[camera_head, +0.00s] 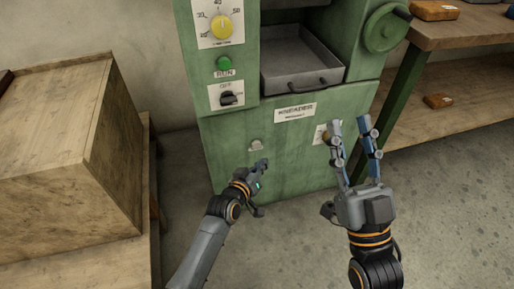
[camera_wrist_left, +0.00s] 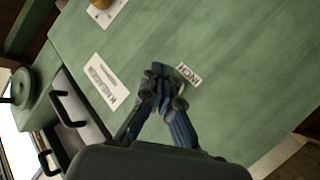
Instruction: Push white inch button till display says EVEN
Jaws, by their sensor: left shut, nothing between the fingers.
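The green machine's lower front panel carries a small pale spot (camera_head: 255,144), where the white inch button and its label seem to be. In the left wrist view the INCH label (camera_wrist_left: 189,76) is legible. A pale bit of the button (camera_wrist_left: 182,89) shows beside my fingertips; the rest is hidden. My left gripper (camera_head: 262,165) is shut and empty, just below the pale spot. Its fingertips (camera_wrist_left: 160,74) are close to the label; I cannot tell whether they touch the button. My right gripper (camera_head: 350,123) is open and empty, in front of the panel's right side. I see no display reading EVEN.
Above are a yellow dial (camera_head: 222,27), a green RUN button (camera_head: 223,62), a black switch (camera_head: 230,98) and a grey tray (camera_head: 300,72). A brownish knob (camera_wrist_left: 103,4) sits on a plate behind my right gripper. A wooden crate (camera_head: 60,160) stands left, a bench (camera_head: 470,28) right.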

